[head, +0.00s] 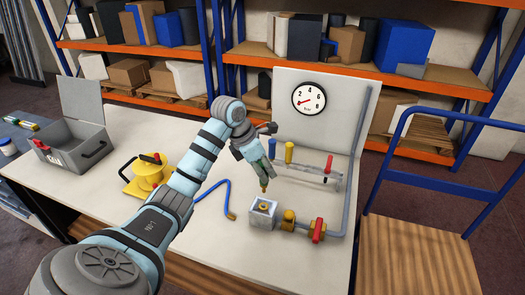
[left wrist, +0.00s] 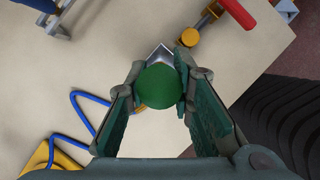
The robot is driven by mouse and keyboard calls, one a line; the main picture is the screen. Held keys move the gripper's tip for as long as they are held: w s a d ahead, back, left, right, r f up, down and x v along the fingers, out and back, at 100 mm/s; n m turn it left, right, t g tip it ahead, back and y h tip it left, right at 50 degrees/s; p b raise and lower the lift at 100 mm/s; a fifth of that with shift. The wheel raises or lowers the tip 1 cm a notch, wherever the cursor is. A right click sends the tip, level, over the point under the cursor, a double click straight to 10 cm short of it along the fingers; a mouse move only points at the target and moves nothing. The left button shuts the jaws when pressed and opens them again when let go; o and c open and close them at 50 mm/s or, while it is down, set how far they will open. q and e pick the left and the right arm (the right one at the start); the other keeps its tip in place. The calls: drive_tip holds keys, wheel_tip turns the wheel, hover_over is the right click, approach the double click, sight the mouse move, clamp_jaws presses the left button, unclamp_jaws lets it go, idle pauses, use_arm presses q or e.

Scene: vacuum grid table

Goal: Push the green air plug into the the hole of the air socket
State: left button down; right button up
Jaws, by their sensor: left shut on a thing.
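My left gripper (head: 262,176) is shut on the green air plug. The plug's round green end (left wrist: 160,86) shows between the two fingers (left wrist: 158,100) in the left wrist view. In the head view the plug points down, and its brass tip (head: 264,189) sticks out below the fingers. The air socket (head: 262,216) is a grey metal block with a brass-ringed hole on top. The tip is above this hole, with a small gap between them. In the left wrist view the plug hides most of the block (left wrist: 158,53). My right gripper is not in view.
A brass pipe with a red valve handle (head: 319,230) runs right from the socket. Behind stand a rail with colored handles (head: 300,174) and a gauge panel (head: 291,78).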

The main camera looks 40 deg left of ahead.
use_arm(q)
drive_tip(key=shift+s+d+f, duration=0.1)
drive_tip(key=shift+s, duration=0.15)
drive_tip(key=shift+f+b, duration=0.1)
drive_tip(key=shift+b, duration=0.25)
drive_tip(key=shift+w+f, duration=0.15)
drive_tip(key=shift+w, duration=0.2)
drive_tip(key=shift+f, duration=0.3)
wheel_tip(320, 180, down, 4)
drive_tip(key=b, duration=0.3)
drive_tip(key=shift+s+r, duration=0.15)
drive_tip(key=shift+f, duration=0.35)
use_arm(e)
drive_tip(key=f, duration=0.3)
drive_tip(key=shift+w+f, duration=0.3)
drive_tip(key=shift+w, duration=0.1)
